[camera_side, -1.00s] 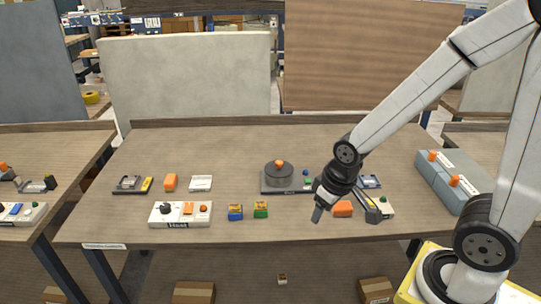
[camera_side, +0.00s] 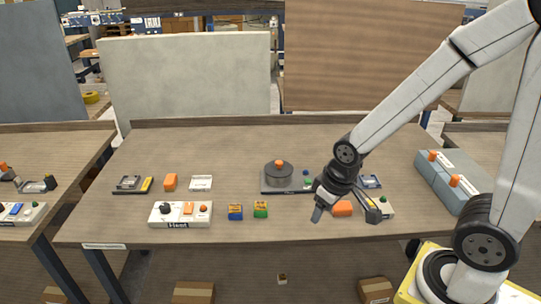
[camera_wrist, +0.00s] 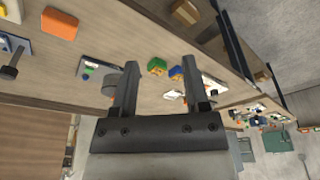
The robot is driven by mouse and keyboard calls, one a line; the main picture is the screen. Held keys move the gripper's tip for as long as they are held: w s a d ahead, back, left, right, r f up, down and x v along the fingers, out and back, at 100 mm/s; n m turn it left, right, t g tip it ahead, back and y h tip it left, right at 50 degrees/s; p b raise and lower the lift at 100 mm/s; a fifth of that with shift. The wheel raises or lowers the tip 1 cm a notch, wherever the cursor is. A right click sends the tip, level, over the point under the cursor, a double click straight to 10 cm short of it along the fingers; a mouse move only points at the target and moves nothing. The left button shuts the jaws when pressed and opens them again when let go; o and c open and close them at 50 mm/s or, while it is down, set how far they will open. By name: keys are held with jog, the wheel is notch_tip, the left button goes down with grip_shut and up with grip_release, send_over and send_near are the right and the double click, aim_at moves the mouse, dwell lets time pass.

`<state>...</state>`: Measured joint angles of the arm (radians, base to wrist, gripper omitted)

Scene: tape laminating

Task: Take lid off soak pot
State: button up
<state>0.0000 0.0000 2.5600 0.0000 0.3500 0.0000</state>
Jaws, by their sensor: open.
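The soak pot (camera_side: 279,180) is a dark grey round pot on a flat dark base near the middle of the table in the side view. Its lid (camera_side: 279,166), with an orange knob, sits on top. My gripper (camera_side: 345,213) is open and empty, to the right of the pot and nearer the table's front edge, fingers pointing down and apart from the pot. In the wrist view my gripper (camera_wrist: 160,62) shows two spread fingers with nothing between them. A grey round shape beside the left finger may be the pot, partly hidden.
An orange block (camera_side: 342,208) shows between my fingers in the side view. Blue (camera_side: 235,212) and green (camera_side: 261,209) small boxes and a white "Heat" panel (camera_side: 180,214) lie to the left. Grey-blue boxes (camera_side: 452,180) stand at the right. The table's back is clear.

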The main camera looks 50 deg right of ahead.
jog(key=shift+o, duration=0.2)
jog(key=shift+o, duration=1.1)
jog(key=shift+w, duration=0.1)
jog(key=m+g, duration=0.3)
jog(key=m, duration=1.5)
send_over(279, 162)
jog(key=shift+f, duration=0.7)
jog(key=shift+f, duration=1.3)
